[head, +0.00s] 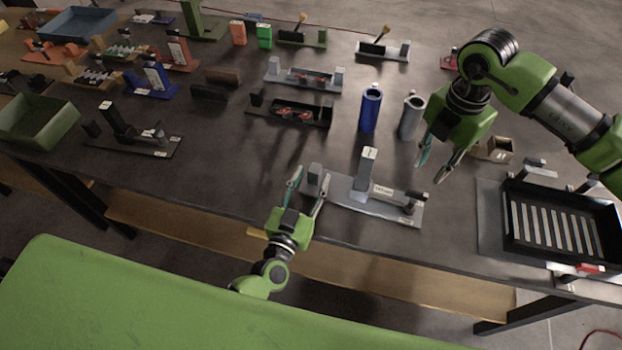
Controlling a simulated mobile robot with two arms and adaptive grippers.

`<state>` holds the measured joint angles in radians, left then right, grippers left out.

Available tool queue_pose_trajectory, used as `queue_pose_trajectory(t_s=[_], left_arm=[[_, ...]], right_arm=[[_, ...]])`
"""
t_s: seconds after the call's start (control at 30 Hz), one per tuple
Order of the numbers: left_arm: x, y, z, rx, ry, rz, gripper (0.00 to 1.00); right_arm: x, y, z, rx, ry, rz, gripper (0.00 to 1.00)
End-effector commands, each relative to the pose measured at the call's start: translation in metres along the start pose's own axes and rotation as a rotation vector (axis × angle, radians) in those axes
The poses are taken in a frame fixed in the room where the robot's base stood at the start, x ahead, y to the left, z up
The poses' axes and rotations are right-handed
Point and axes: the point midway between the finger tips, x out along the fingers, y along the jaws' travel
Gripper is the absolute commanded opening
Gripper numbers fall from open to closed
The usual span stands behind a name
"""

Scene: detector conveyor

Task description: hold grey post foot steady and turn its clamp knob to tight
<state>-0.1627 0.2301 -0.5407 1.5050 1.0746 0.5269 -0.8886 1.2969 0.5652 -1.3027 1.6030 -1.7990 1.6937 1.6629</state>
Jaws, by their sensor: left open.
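My right gripper (436,168) is open and empty, above and to the right of the dark part.
A blue cylinder (370,110) and a grey cylinder (410,118) stand behind the post foot. A black slotted tray (514,225) is at the right. A black fixture (285,112) lies behind, and a dark post foot (135,142) at the left. The table between them is clear.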

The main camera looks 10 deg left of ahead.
Motion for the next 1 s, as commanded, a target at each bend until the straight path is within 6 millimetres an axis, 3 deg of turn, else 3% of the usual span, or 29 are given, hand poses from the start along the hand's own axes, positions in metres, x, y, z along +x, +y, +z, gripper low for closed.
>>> queue_pose_trajectory(t_s=[0.3,0.43,0.47,0.83,1.0], left_arm=[[0.0023,0.0002,0.0000,-0.001,0.000,0.000,0.38],[0.0021,0.0002,0.0000,-0.001,0.000,0.000,0.04],[0.0021,0.0002,0.0000,-0.001,0.000,0.000,0.00],[0.0020,0.0002,0.0001,-0.001,0.000,0.000,0.00],[0.0019,0.0002,0.0001,-0.001,0.000,0.000,0.00]], right_arm=[[0.0000,0.0000,0.0000,0.000,0.000,0.000,0.28],[0.0000,0.0000,0.0000,0.000,0.000,0.000,0.28],[0.0000,0.0000,0.0000,0.000,0.000,0.000,0.28],[-0.0001,0.0000,0.0000,-0.007,0.000,0.000,0.24],[-0.0014,0.0002,-0.0002,-0.120,0.000,0.000,0.24]])
